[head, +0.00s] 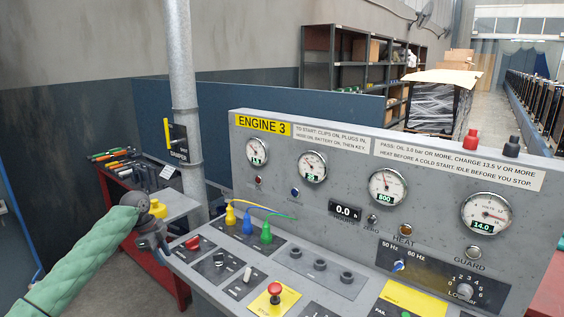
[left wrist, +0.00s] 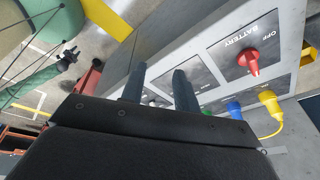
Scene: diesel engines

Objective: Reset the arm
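My left arm, in a green sleeve, comes in from the lower left in the head view. Its dark gripper (head: 158,247) is over the left end of the engine 3 console (head: 330,280), beside the red battery switch (head: 193,243). In the left wrist view the two fingers (left wrist: 160,88) stand apart with nothing between them, so it is open. There the red battery knob (left wrist: 250,62) is to the right of the fingers, near the word OFF. A thin green-sleeved arm with a dark end (left wrist: 68,58), apparently my right gripper, shows small at upper left; its fingers cannot be made out.
Yellow (head: 230,215), blue (head: 248,223) and green (head: 266,233) plugs stand on the console near the gripper. A red stop button (head: 274,291) is nearer. A metal post (head: 182,80) rises behind. A red tool cart (head: 165,270) is at left.

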